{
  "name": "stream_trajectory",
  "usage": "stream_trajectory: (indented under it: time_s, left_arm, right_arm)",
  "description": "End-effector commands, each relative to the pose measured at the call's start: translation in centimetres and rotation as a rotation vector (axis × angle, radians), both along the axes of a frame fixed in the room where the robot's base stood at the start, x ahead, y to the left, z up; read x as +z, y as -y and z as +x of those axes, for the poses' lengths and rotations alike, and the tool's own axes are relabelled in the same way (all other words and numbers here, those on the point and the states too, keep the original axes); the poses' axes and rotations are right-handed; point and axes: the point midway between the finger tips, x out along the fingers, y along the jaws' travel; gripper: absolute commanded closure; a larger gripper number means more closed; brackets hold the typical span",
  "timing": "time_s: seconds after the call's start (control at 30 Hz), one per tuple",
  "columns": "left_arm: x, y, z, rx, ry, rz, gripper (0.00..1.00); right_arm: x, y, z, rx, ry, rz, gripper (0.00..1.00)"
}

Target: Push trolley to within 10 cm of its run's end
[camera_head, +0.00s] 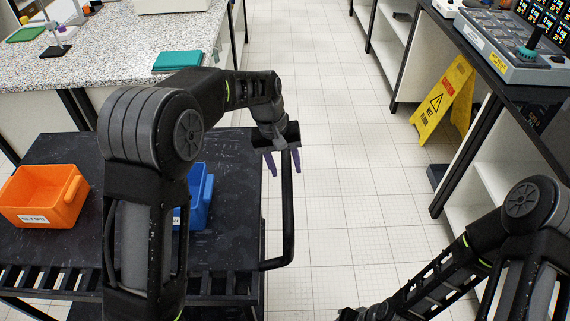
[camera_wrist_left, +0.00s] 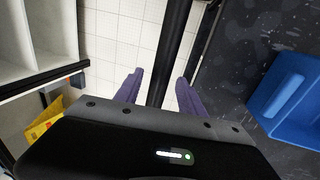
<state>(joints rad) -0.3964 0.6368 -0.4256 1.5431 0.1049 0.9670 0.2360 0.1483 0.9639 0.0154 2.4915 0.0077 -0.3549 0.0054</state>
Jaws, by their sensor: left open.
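The black trolley (camera_head: 235,235) stands at the left of the head view, with a dark speckled top and a black bar handle (camera_head: 289,215) on its right side. My left gripper (camera_head: 283,165) is at the far end of that handle. Its purple fingers are open, one on each side of the bar. In the left wrist view the handle (camera_wrist_left: 170,60) runs between the open fingers (camera_wrist_left: 158,92), with gaps visible beside it. The trolley top (camera_wrist_left: 240,60) fills the right of that view. My right arm shows at the lower right of the head view; its fingers are not clear.
An orange bin (camera_head: 42,197) and a blue bin (camera_head: 200,196) sit on the trolley. A speckled bench (camera_head: 110,50) stands behind it. A yellow wet-floor sign (camera_head: 442,100) leans by the right-hand bench (camera_head: 480,70). The tiled aisle (camera_head: 330,130) between is clear.

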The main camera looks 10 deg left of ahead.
Motion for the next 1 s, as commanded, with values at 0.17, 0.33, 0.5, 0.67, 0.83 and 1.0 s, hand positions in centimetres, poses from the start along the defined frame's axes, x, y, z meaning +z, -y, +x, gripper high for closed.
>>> stream_trajectory:
  time_s: [0.17, 0.33, 0.5, 0.67, 0.83, 1.0]
  left_arm:
    - [0.03, 0.00, 0.00, 0.000, 0.000, 0.000, 0.65]
    - [0.04, 0.00, 0.00, 0.000, 0.000, 0.000, 0.79]
    - [0.05, 0.01, 0.00, 0.000, 0.000, 0.000, 0.92]
    - [0.05, 0.01, -0.01, -0.001, 0.000, 0.000, 1.00]
    - [0.06, 0.02, 0.00, -0.001, 0.000, 0.000, 1.00]
    - [0.07, 0.02, 0.00, -0.001, 0.000, 0.000, 1.00]
  right_arm:
    - [0.00, 0.00, 0.00, 0.000, 0.000, 0.000, 0.64]
    - [0.00, -0.01, 0.00, 0.000, 0.000, 0.000, 0.64]
    - [0.00, -0.01, 0.00, 0.000, 0.000, 0.000, 0.64]
    - [0.00, -0.01, 0.00, 0.000, 0.000, 0.000, 0.64]
    - [0.01, 0.00, 0.01, 0.000, 0.000, 0.000, 0.64]
    - [0.01, 0.00, 0.01, 0.000, 0.000, 0.000, 0.64]
